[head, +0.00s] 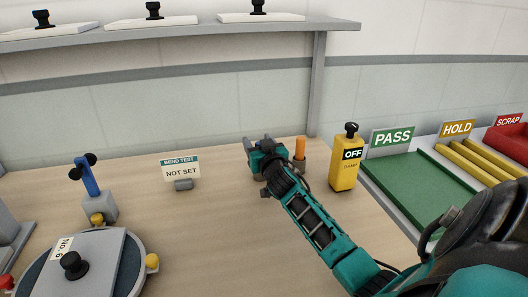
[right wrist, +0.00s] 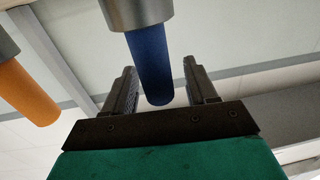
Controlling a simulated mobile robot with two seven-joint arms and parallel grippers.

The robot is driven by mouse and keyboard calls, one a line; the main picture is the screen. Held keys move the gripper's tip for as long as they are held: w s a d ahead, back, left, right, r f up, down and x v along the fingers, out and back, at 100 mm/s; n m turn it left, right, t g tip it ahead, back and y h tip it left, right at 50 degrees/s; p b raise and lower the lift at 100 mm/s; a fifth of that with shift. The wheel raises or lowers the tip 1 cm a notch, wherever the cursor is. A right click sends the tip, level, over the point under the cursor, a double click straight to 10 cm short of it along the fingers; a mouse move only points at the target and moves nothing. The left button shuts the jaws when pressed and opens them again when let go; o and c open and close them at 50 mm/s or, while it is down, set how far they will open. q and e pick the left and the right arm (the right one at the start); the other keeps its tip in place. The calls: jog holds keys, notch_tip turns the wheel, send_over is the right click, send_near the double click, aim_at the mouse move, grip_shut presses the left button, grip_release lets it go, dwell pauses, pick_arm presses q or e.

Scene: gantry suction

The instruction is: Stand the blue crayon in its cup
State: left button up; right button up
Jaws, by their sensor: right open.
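The blue crayon (right wrist: 152,68) shows in the right wrist view with one end inside a grey cup (right wrist: 138,12) at the top edge. Its other end sticks out between the two dark fingers of my right gripper (right wrist: 161,75). The fingers are open, with a gap showing on each side of the crayon. In the head view my right gripper (head: 258,144) is at the back of the bench and hides most of the blue crayon and its cup. My left gripper is not in view.
An orange crayon (head: 300,147) stands in a cup (head: 299,165) just right of my right gripper. A yellow clamp box marked OFF (head: 345,165) is further right, then the green PASS tray (head: 420,180). A NOT SET sign (head: 181,172) stands left. The bench's middle is clear.

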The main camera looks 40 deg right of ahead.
jog(key=v, duration=1.1)
jog(key=shift+s, duration=0.4)
jog(key=shift+a, duration=0.2)
